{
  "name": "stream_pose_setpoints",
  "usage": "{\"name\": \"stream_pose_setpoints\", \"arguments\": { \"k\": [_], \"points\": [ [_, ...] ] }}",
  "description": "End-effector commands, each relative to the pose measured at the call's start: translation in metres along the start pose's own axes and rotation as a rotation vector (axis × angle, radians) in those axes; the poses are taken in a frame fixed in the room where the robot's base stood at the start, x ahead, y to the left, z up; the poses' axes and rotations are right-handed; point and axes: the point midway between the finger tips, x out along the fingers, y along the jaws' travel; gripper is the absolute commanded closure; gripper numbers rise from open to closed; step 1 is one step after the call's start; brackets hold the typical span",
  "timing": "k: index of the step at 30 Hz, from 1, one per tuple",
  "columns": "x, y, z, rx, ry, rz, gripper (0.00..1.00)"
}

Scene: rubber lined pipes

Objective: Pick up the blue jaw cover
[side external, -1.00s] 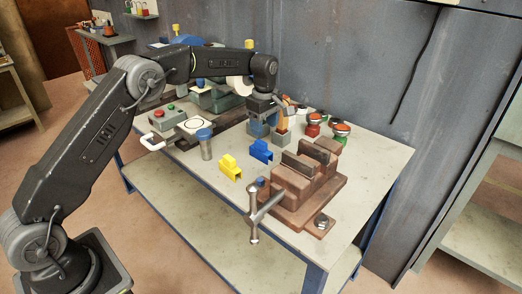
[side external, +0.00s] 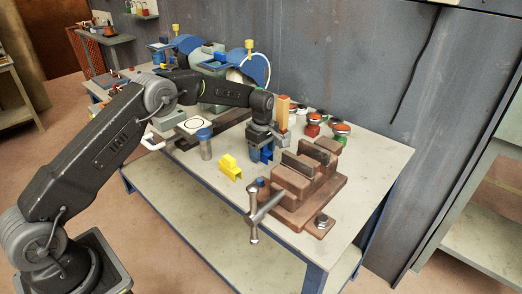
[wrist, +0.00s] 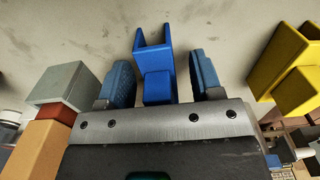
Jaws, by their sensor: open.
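The blue jaw cover (wrist: 152,50) lies on the bench top in the middle of the wrist view. My gripper (wrist: 163,76) is open, with one blue-padded finger on each side of the cover's near block and a visible gap at both sides. In the side external view my gripper (side external: 260,147) points down at the cover, which it mostly hides. I cannot tell the exact height of the fingertips against the cover.
A yellow jaw cover (side external: 230,168) lies to the left, and a brown vise (side external: 300,180) with a long handle stands to the right. Red-topped items (side external: 313,125) stand behind.

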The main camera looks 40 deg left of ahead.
Motion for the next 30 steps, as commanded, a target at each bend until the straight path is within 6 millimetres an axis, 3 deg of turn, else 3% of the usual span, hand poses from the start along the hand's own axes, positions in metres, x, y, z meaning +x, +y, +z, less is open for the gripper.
{"name": "stream_pose_setpoints", "arguments": {
  "k": [3, 20, 30],
  "points": [
    [-0.0005, 0.0, 0.0, 0.0, 0.0, 0.0, 0.4],
    [-0.0009, -0.0001, 0.0001, 0.0, 0.0, 0.0, 0.94],
    [-0.0051, 0.0002, 0.0001, 0.0, 0.0, 0.001, 0.95]
  ]
}}
